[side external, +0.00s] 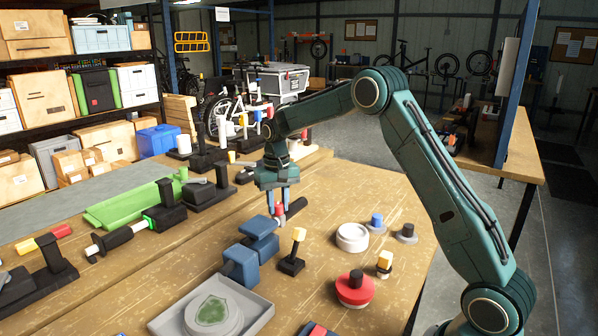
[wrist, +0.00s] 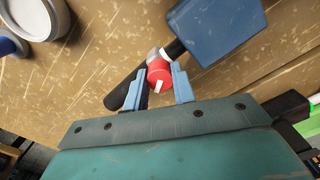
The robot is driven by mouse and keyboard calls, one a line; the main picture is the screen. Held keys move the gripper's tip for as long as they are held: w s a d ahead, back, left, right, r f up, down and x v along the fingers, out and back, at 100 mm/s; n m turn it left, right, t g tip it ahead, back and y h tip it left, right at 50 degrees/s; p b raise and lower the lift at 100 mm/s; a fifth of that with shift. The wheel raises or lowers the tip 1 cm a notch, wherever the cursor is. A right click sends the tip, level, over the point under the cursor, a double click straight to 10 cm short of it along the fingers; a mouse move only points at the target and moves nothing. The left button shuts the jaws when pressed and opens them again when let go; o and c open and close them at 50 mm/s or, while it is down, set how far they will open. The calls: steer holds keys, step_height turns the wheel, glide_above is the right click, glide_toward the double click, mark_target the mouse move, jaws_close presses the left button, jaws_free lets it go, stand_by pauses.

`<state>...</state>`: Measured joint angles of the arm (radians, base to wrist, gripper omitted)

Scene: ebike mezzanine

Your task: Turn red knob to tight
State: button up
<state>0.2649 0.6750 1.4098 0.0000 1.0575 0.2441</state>
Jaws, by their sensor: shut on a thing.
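The red knob (wrist: 158,74) is in the upper middle of the wrist view, with a white mark on its face. It sits by a light grey part (wrist: 153,55) on a black bar (wrist: 125,92) that runs diagonally beneath it. My gripper (wrist: 159,68) has its two blue fingers on either side of the knob, shut on it. In the side view my gripper (side external: 281,202) points down over the table, and the small red knob (side external: 279,211) shows at its fingertips. Any tight marking is too small to make out.
Blue blocks (side external: 240,265) stand close by on the wooden table (side external: 340,200). A black stand with a yellow top (side external: 298,235), a white round part (side external: 352,237) and a red round part (side external: 355,293) are to the right. A grey tray (side external: 255,322) is in front.

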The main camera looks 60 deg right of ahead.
mark_target(278, 205)
steer(key=m, duration=0.4)
steer(key=shift+m, duration=0.3)
steer(key=m, duration=0.4)
steer(key=shift+m, duration=0.4)
steer(key=o, duration=1)
steer(key=shift+r, duration=0.1)
step_height(278, 205, up, 14)
stand_by(0.5)
